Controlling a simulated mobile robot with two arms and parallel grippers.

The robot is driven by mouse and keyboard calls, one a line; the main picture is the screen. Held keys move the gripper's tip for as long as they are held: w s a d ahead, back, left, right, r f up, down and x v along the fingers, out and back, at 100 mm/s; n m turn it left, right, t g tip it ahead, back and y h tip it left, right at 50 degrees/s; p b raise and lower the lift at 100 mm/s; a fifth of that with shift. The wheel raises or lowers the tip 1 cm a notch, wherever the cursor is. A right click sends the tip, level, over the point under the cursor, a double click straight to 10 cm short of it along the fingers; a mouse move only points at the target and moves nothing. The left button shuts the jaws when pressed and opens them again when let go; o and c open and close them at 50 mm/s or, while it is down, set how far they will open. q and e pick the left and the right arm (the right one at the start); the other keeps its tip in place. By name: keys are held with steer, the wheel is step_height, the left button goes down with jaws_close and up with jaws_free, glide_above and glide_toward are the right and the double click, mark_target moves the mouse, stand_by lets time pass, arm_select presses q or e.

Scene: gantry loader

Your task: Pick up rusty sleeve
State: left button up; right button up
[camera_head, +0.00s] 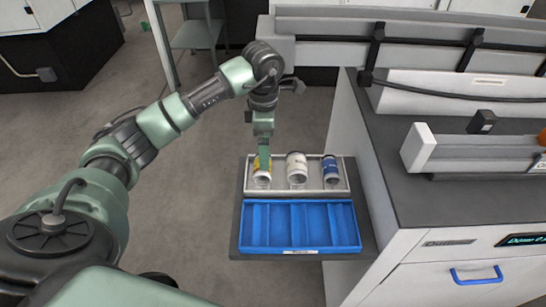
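A grey tray (341,184) holds three short cylinders. The left one (262,177) has yellow and white on it, the middle one (297,168) is mostly white, and the right one (331,172) is blue and white. No surface is clearly rusty, so I cannot tell which is the rusty sleeve. My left gripper (264,158) points down at the left cylinder and covers part of it. Whether its fingers are apart or closed on it is too small to tell. My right gripper is not in view.
A blue tray (300,249) with empty compartments lies in front of the grey tray on a dark shelf (364,240). A white machine cabinet (350,150) stands close on the right. A grey beam (330,52) runs behind. Open floor lies to the left.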

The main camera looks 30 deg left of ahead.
arm_select(q)
steer(key=s+f+p, duration=0.2)
steer(key=f, duration=0.2)
steer(key=f+p, duration=0.1)
steer(key=f, duration=0.1)
steer(key=shift+w, duration=0.3)
steer(key=shift+a+f, duration=0.1)
steer(key=shift+f, duration=0.3)
steer(key=c, duration=1.9)
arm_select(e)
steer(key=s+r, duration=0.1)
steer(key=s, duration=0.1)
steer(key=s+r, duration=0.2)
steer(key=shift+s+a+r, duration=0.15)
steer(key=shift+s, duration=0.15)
arm_select(q)
steer(key=shift+r, duration=0.1)
